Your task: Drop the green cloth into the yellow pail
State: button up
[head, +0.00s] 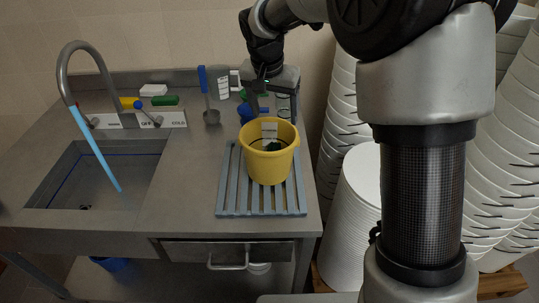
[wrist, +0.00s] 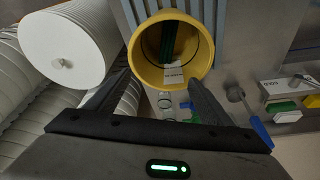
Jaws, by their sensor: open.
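The yellow pail (head: 268,168) stands upright on a slatted grey rack (head: 227,196) on the counter. In the wrist view the pail (wrist: 144,68) shows its open mouth, with dark green cloth (wrist: 168,42) lying inside. In the head view only a dark bit of it shows below the rim. A pale label or tag (wrist: 173,75) shows beside the cloth. My gripper (head: 269,108) is just above the pail's far rim, fingers pointing down. In the wrist view my gripper (wrist: 160,80) has its fingers wide apart with nothing held between them.
A sink (head: 100,178) with a curved tap and a light blue strip is at left. Stacked white tubs (head: 355,215) crowd the right.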

jog(key=v, duration=1.7)
jog(key=s+d+r+n+t+p, duration=0.1)
jog(key=s+d+n+p, duration=0.1)
jog(key=s+d, duration=0.95)
jog(key=s+d+f+n, duration=0.1)
jog(key=s+f, duration=0.2)
jog(key=s, duration=0.4)
jog(key=s+d+f+n+t+y, duration=0.1)
jog(key=s+f, duration=0.3)
jog(key=s, duration=0.3)
